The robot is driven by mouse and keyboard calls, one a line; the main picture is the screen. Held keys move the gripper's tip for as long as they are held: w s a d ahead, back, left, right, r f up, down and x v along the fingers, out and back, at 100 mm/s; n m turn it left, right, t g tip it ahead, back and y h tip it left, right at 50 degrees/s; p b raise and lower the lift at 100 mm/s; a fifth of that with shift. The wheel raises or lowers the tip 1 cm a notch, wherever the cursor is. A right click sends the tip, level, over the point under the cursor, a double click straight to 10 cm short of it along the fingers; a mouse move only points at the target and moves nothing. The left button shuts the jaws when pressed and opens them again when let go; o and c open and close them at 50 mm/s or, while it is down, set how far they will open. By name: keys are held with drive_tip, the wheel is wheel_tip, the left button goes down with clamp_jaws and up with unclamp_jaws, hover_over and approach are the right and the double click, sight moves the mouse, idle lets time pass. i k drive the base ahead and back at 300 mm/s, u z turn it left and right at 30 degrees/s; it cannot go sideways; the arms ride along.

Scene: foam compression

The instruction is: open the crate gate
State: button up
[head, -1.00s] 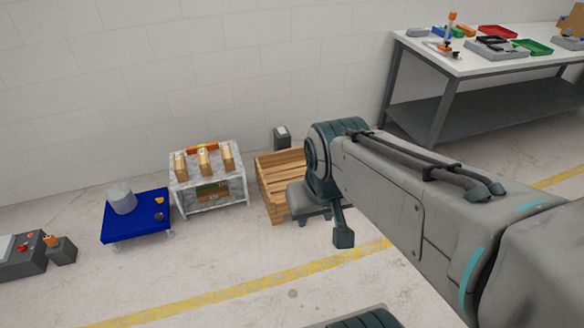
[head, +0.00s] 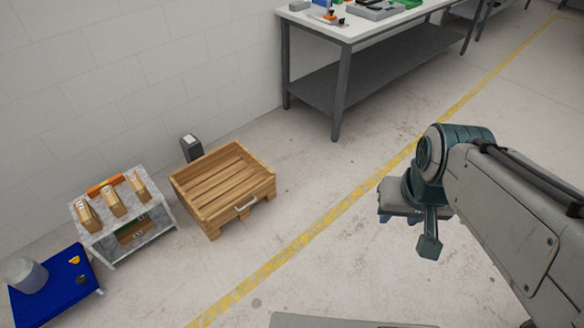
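The wooden crate (head: 196,204) stands on the floor near the wall, left of centre in the head view. Its slatted front side, the gate (head: 236,213), is upright and carries a pale metal handle (head: 246,204). The crate's inside shows from above and looks empty. My gripper (head: 400,219) is at the right, well apart from the crate and hanging over the floor near the yellow line. Its fingers are small and partly hidden under the wrist, so their opening cannot be made out.
A marble-look stand (head: 151,205) with several cartons is left of the crate, and a blue cart (head: 62,293) is beyond it. A dark post (head: 190,150) is behind the crate. A workbench (head: 340,30) stands at the back. Floor in front of the crate is clear.

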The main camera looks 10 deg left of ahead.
sight(224, 217)
drive_tip(key=z, duration=1.5)
drive_tip(key=i, duration=0.1)
drive_tip(key=u, duration=3.25)
drive_tip(key=i, duration=1.3)
drive_tip(key=z, duration=0.65)
drive_tip(key=i, duration=0.65)
drive_tip(key=z, duration=0.7)
